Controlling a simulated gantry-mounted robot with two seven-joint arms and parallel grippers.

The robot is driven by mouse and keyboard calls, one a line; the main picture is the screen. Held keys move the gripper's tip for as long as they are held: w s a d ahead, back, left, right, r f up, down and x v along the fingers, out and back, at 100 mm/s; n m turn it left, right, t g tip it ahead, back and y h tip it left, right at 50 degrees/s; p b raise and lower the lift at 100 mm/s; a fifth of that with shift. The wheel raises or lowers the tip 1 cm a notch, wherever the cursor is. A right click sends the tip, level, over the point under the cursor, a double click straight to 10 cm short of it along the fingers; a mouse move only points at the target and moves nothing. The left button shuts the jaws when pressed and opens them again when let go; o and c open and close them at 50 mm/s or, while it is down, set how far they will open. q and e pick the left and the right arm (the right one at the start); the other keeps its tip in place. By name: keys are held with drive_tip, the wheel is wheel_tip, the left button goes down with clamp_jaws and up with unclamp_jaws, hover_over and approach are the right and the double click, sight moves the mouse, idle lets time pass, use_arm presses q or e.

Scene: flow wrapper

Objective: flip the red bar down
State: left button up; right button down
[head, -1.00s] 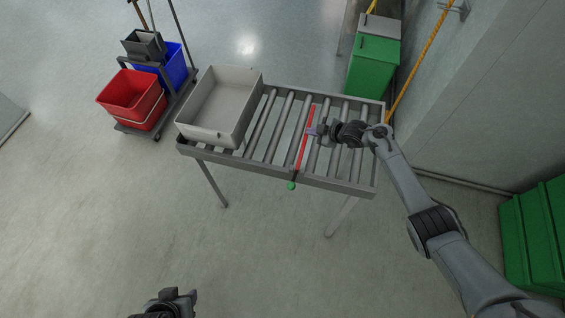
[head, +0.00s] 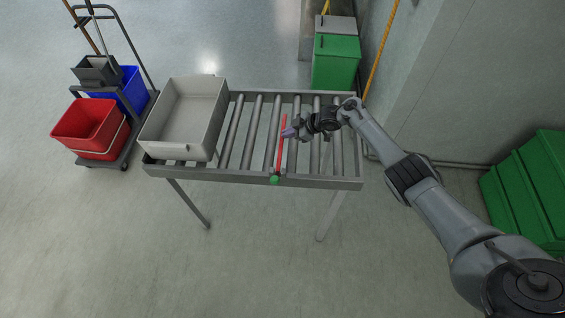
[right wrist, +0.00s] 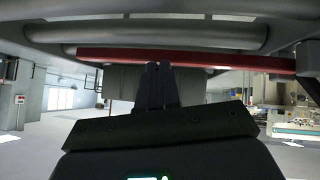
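The red bar (head: 281,152) lies lengthwise along the rollers of the conveyor (head: 330,183) in the head view, with a green knob (head: 274,180) at its near end. My right gripper (head: 287,132) is at the right side of the bar, close to its upper half; I cannot tell whether they touch. In the right wrist view the red bar (right wrist: 190,58) crosses the top of the picture. There the fingertips of my right gripper (right wrist: 158,66) sit together just below the bar, with no clear gap between them. My left gripper is out of view.
A grey open bin (head: 185,115) stands on the left end of the conveyor. A cart with a red bucket (head: 90,128) and a blue bucket (head: 122,90) is further left. Green boxes (head: 335,62) stand behind, and a wall is on the right.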

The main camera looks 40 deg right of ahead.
drive_tip(key=shift+s+d+f, duration=0.1)
drive_tip(key=shift+s+f, duration=0.05)
drive_tip(key=shift+f, duration=0.3)
drive_tip(key=shift+r+p, duration=0.45)
drive_tip(key=s+d+r+p, duration=0.4)
drive_tip(key=d+r+p, duration=0.1)
drive_tip(key=r, duration=0.6)
drive_tip(key=shift+s, duration=0.2)
drive_tip(key=shift+d, duration=0.1)
